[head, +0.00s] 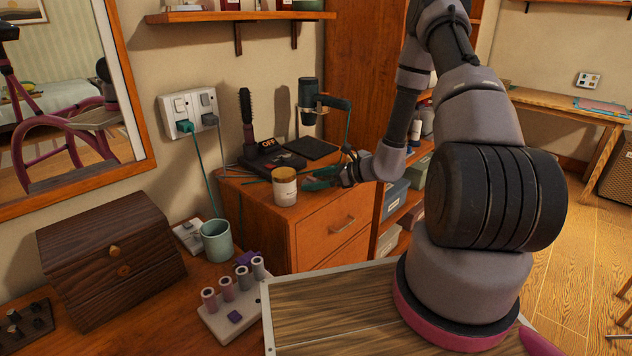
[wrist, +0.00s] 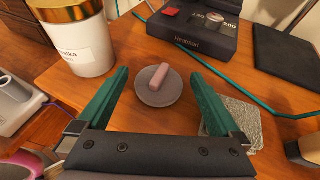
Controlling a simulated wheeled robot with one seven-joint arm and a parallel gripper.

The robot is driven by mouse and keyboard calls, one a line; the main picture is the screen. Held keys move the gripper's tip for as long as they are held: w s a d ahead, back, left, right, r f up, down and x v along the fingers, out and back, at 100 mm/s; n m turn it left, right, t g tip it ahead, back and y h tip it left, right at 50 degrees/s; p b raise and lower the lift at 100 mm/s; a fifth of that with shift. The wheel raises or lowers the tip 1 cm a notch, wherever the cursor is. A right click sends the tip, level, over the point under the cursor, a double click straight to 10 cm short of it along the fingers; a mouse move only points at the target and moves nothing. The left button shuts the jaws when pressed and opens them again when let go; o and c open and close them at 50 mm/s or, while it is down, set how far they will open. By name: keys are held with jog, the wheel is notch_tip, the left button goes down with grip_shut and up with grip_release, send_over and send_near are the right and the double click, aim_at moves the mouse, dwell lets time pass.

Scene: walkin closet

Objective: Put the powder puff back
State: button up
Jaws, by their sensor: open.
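In the wrist view a small grey round disc with a pink bar-shaped grip, which looks like the powder puff (wrist: 157,87), lies on the wooden cabinet top. My gripper (wrist: 160,80) is open, with one teal finger on each side of the puff and a gap on both sides. A white jar with a gold rim (wrist: 78,42) and a partly readable label stands left of the left finger. The jar also shows in the head view (head: 285,190), just left of my gripper (head: 318,180). The puff cannot be made out in the head view.
A silvery textured square (wrist: 240,122) lies right of the right finger. In the head view a hairbrush (head: 246,115) and a dryer on a stand (head: 309,100) rise behind.

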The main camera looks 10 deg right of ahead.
jog(key=v, duration=1.2)
jog(key=s+a+r+n+g+h, duration=0.1)
jog(key=s+a+r+n+g, duration=0.1)
jog(key=s+r+n, duration=0.3)
jog(key=a+r+n+g, duration=0.1)
jog(key=a+r+n, duration=0.15)
jog(key=r, duration=0.45)
jog(key=s+a+r+n+g+h, duration=0.1)
jog(key=s+a+r+n+g, duration=0.1)
jog(key=s+r+n, duration=0.3)
jog(key=s+d+r+n+t+h, duration=0.1)
jog(key=s+r+n+t+h, duration=0.1)
jog(key=s+r, duration=0.4)
jog(key=s+d+r+n+t+h, duration=0.1)
jog(key=s+r+n+h, duration=0.4)
jog(key=r, duration=0.7)
jog(key=shift+s+d+n+t, duration=0.4)
jog(key=shift+s+n+t, duration=0.15)
jog(key=shift+t, duration=0.25)
